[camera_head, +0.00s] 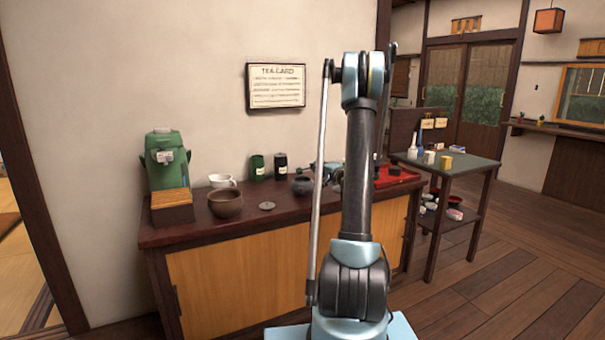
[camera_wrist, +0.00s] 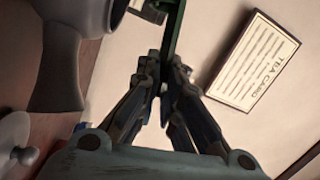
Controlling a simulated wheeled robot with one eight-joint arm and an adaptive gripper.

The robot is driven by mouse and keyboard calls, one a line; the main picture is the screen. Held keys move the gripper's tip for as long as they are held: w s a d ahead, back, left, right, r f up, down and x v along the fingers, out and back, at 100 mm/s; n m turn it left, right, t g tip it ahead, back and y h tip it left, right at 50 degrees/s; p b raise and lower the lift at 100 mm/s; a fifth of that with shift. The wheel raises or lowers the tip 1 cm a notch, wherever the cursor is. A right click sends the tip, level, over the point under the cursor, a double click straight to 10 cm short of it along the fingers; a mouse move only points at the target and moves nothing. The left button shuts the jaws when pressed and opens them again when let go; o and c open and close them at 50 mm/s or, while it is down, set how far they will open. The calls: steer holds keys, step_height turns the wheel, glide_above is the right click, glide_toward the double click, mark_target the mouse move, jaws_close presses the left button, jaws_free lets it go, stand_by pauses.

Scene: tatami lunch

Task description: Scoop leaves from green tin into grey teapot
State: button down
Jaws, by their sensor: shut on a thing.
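The green tin (camera_head: 257,167) stands on the counter against the wall, left of a black tin (camera_head: 280,166). The grey teapot (camera_head: 302,185) stands in front and to the right of the tins, without its lid. Its grey side handle (camera_wrist: 58,85) fills the left of the wrist view. My gripper (camera_wrist: 163,88) is shut on a thin dark green handle (camera_wrist: 173,32), seemingly the scoop's; its far end is out of the wrist view. In the head view my arm largely hides the gripper. I cannot see any leaves.
A grey lid (camera_head: 266,205) lies on the counter (camera_head: 240,228). A brown bowl (camera_head: 225,204), a white spouted bowl (camera_head: 222,181) and a green dispenser (camera_head: 165,160) stand to the left. A red tray (camera_head: 395,177) lies right of my arm. The tea card (camera_head: 276,86) hangs above.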

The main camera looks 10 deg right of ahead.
steer(key=shift+d+f+m+t+b, duration=0.35)
steer(key=shift+f+m+t+b, duration=0.25)
steer(key=shift+m+b, duration=0.45)
stand_by(0.4)
steer(key=shift+d+r+m+t, duration=0.1)
steer(key=shift+m+t, duration=0.1)
steer(key=shift+m, duration=0.5)
steer(key=shift+d+r+m+t, duration=0.1)
steer(key=shift+m+t, duration=0.1)
steer(key=shift+m, duration=0.45)
steer(key=shift+a+r+m+t+h, duration=0.1)
steer(key=shift+m+t, duration=0.15)
steer(key=shift+m, duration=0.4)
steer(key=shift+d+r+m+t+h, duration=0.15)
steer(key=shift+m+t, duration=0.15)
steer(key=shift+m, duration=0.4)
steer(key=shift+a+r+m+t+h, duration=0.15)
steer(key=shift+m+t, duration=0.1)
steer(key=shift+m, duration=0.4)
stand_by(1.0)
